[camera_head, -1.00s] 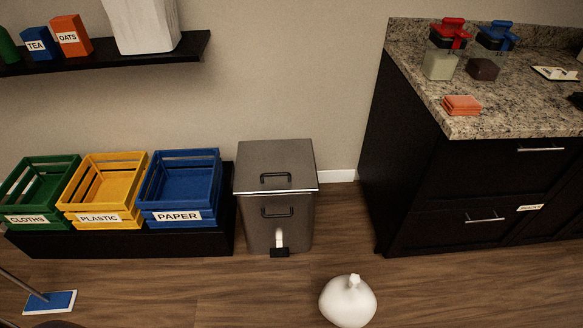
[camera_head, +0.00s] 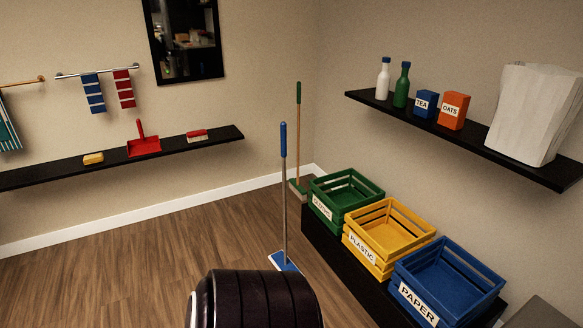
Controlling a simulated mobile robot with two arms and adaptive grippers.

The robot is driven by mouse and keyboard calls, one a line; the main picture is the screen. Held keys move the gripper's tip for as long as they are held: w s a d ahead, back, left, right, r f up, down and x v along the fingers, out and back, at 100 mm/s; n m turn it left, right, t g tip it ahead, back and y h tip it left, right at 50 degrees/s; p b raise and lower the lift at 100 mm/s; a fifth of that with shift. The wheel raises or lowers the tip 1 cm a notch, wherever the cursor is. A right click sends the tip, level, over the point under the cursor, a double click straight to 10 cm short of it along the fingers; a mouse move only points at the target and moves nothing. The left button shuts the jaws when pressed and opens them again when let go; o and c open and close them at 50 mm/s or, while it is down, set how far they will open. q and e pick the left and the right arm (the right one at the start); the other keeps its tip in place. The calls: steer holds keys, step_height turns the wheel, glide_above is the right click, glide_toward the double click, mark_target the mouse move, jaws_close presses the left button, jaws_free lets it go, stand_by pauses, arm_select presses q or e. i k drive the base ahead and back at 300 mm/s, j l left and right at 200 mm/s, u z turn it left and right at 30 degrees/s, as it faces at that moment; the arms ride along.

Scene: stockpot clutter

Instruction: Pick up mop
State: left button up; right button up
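The mop (camera_head: 284,195) stands upright on the floor at the centre of the head view. It has a blue grip at the top, a grey pole and a flat blue and white head. A dark ribbed cylinder (camera_head: 265,300) in the foreground comes close to the mop head in the picture. I cannot tell whether this cylinder is part of my own arm. Neither of my grippers is in view, and no gripper shows on the mop.
A green-handled broom (camera_head: 298,140) leans in the corner behind the mop. Green (camera_head: 345,190), yellow (camera_head: 385,235) and blue (camera_head: 440,280) crates stand on a low black bench to the right. A wall shelf (camera_head: 205,143) is at left. The wooden floor left of the mop is clear.

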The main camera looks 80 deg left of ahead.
mark_target(279, 260)
steer(key=k+j+u, duration=0.1)
steer(key=u, duration=2.35)
